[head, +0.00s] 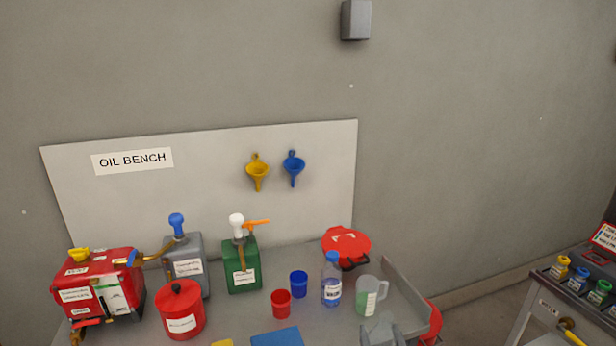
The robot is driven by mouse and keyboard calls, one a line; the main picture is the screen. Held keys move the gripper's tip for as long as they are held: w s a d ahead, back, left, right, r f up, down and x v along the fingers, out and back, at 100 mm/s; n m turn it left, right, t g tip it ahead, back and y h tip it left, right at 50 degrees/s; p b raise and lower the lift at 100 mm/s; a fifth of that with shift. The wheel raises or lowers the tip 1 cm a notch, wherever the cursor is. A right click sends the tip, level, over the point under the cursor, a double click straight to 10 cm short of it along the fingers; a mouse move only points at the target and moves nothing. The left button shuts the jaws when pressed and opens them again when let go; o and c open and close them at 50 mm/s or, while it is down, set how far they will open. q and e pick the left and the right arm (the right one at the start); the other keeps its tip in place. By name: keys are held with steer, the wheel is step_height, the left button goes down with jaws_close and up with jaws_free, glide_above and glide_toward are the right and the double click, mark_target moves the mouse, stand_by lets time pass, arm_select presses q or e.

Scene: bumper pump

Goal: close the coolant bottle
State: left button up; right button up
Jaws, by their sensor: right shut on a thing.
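The coolant bottle (331,283) stands upright on the bench. It is clear with blue in it, has a white label, and its top looks blue. It is too small to tell whether a cap sits on its neck. My right gripper (380,331) shows in grey at the bottom edge, in front of the measuring jug and to the lower right of the bottle, apart from it. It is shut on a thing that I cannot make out. My left gripper is not in view.
A clear jug (369,296) with green marking stands right beside the bottle. A blue cup (299,284) and a red cup (281,303) stand to its left. A red round item (345,246) is behind. Pump cans (242,268) and a red can (180,310) fill the left.

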stand_by(0.3)
steer(key=s+a+f+n+g+y, duration=0.2)
steer(key=s+a+f+n+y, duration=0.2)
steer(key=a+f+y, duration=0.1)
steer(key=s+a+f+n+g+y, duration=0.2)
steer(key=s+a+f+n+y, duration=0.1)
steer(key=a+f+y, duration=0.3)
step_height(320, 180, down, 2)
steer(key=a+n, duration=0.1)
steer(key=a, duration=0.1)
steer(key=shift+s+a+f+y, duration=0.25)
steer(key=shift+s+a+y, duration=0.05)
steer(key=shift+s, duration=0.05)
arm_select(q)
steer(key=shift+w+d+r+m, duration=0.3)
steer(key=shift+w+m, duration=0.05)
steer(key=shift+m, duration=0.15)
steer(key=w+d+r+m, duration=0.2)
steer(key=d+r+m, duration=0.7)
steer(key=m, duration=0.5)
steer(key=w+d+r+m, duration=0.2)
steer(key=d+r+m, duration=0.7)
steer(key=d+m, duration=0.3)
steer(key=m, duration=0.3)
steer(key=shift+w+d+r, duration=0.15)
